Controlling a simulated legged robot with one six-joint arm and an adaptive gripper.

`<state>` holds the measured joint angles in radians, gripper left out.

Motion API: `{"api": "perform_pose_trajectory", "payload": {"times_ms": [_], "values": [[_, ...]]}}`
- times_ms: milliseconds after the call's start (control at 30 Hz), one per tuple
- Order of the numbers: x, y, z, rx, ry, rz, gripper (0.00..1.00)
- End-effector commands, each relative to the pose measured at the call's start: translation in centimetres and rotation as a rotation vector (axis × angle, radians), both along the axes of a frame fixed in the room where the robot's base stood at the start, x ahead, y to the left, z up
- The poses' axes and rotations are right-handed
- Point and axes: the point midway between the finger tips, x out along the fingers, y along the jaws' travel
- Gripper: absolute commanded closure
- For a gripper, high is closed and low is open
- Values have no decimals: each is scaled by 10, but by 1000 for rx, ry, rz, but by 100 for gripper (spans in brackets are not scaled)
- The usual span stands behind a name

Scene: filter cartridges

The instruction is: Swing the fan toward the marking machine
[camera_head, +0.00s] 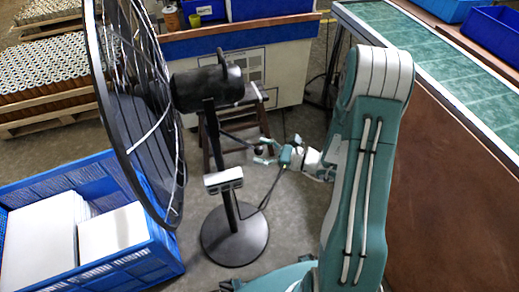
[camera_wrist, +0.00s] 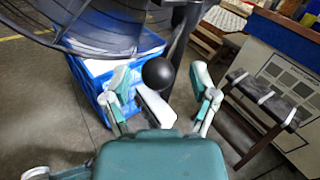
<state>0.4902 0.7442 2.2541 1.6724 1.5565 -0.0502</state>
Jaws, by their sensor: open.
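The black pedestal fan (camera_head: 207,88) stands on a round base (camera_head: 234,240), its large wire cage facing left in the head view. A dark rod reaches right from its pole towards my gripper (camera_head: 266,150). In the wrist view the fan cage (camera_wrist: 85,25) fills the upper left, and a round black knob (camera_wrist: 158,73) shows between the spread fingers of my gripper (camera_wrist: 160,98). The gripper is open, with a gap visible on both sides of the knob. Whether any part touches it I cannot tell. I cannot identify the marking machine with certainty.
A blue crate (camera_head: 150,262) with white boxes stands left, below the fan cage. A stool (camera_head: 258,125) and a blue-and-cream cabinet (camera_head: 285,70) are behind the fan. A green-topped conveyor (camera_head: 430,55) runs along the right. Pallets of cartridges (camera_head: 45,75) stand back left.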

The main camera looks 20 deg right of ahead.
Motion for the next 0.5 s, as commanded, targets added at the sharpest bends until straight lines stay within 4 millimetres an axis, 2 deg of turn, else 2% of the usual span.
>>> {"api": "perform_pose_trajectory", "payload": {"times_ms": [367, 400, 467, 500], "values": [[4, 6, 0, 0, 0, 0, 25], [4, 6, 0, 0, 0, 0, 42], [4, 6, 0, 0, 0, 0, 69], [4, 6, 0, -1, -1, 0, 87]]}}
